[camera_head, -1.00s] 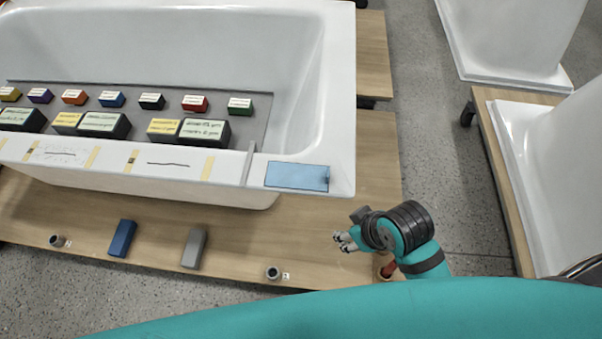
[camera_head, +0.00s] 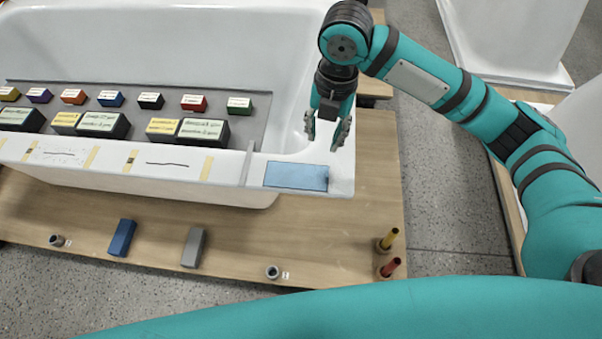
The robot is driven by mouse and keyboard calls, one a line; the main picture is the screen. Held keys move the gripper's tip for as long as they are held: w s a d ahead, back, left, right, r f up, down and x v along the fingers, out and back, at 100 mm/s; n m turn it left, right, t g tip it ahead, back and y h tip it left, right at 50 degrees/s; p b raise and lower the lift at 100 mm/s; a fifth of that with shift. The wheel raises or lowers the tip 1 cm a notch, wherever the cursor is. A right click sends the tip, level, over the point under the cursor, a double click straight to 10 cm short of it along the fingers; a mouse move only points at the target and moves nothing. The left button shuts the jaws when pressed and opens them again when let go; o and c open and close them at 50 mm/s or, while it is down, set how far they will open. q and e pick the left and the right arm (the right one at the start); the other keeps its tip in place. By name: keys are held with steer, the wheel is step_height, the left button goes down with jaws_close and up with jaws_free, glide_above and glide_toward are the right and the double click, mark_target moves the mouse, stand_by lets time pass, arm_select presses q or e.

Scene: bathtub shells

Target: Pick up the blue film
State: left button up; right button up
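The blue film (camera_head: 296,176) is a flat light-blue rectangle lying on the front right corner of the white bathtub rim. My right gripper (camera_head: 324,143) points down above the rim, just behind the film's right part in the picture. Its fingers are spread apart with nothing between them. I cannot tell its exact height above the rim. My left gripper is not in view.
The bathtub (camera_head: 130,180) stands on a wooden platform (camera_head: 330,240). A grey tray (camera_head: 255,105) in it carries several coloured blocks.

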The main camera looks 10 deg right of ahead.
step_height(320, 180, up, 3)
steer(key=w+d+n, duration=0.1)
steer(key=d, duration=0.1)
glide_above(328, 169)
steer(key=shift+n+h, duration=0.3)
steer(key=shift+h, duration=0.1)
steer(key=f, duration=1.2)
steer(key=shift+w+d+p, duration=0.2)
steer(key=shift+w+p, duration=0.1)
steer(key=shift+p, duration=0.1)
steer(key=f, duration=0.3)
steer(key=f+p, duration=0.1)
steer(key=shift+s+a+f, duration=0.2)
steer(key=shift+s+f, duration=0.1)
steer(key=shift+f, duration=0.4)
steer(key=shift+c, duration=0.3)
jaws_close()
